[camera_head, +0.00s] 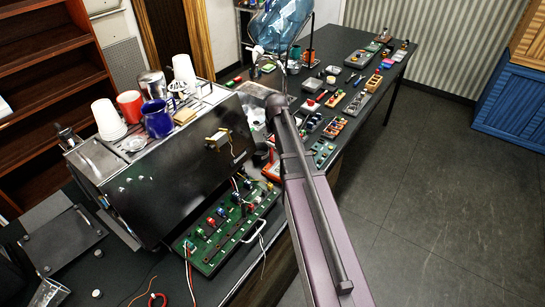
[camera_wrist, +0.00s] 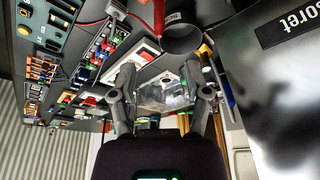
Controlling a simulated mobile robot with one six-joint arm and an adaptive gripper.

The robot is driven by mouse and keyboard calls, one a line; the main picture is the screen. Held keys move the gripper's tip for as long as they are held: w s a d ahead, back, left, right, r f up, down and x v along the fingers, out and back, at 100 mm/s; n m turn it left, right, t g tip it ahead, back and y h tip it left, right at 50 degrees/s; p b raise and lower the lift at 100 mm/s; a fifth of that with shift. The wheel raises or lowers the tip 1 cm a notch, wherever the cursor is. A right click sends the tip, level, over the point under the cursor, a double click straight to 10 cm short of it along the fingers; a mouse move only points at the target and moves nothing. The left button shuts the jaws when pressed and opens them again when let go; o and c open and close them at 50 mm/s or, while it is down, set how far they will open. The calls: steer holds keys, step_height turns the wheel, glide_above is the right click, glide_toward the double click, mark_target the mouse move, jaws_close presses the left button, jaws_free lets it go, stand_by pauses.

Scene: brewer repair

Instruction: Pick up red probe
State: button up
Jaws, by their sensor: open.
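The red probe (camera_wrist: 158,14) shows at the top edge of the wrist view as a slim red rod, partly cut off by the frame. It is beside a dark round cup (camera_wrist: 182,36), and I cannot tell whether it rests in or against anything. My gripper (camera_wrist: 158,70) is open, with its two grey fingers spread wide and nothing held between them. The probe is beyond the fingertips, apart from them. In the head view my arm covers part of the bench, and I cannot make out the probe there.
A dark metal brewer (camera_head: 180,165) with cups on top stands on the left of the bench. A green circuit panel (camera_head: 225,228) with wires lies in front of it. Several small parts and trays cover the far bench (camera_head: 345,45). The floor (camera_head: 440,190) at right is clear.

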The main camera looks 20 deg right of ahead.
mark_target(271, 155)
steer(key=shift+w+d+f, duration=0.1)
steer(key=b+x, duration=0.8)
steer(key=shift+f, duration=0.3)
stand_by(0.3)
stand_by(0.3)
steer(key=shift+w, duration=0.1)
steer(key=shift+b+x, duration=2.55)
steer(key=shift+b, duration=0.1)
steer(key=shift+c, duration=0.2)
jaws_close()
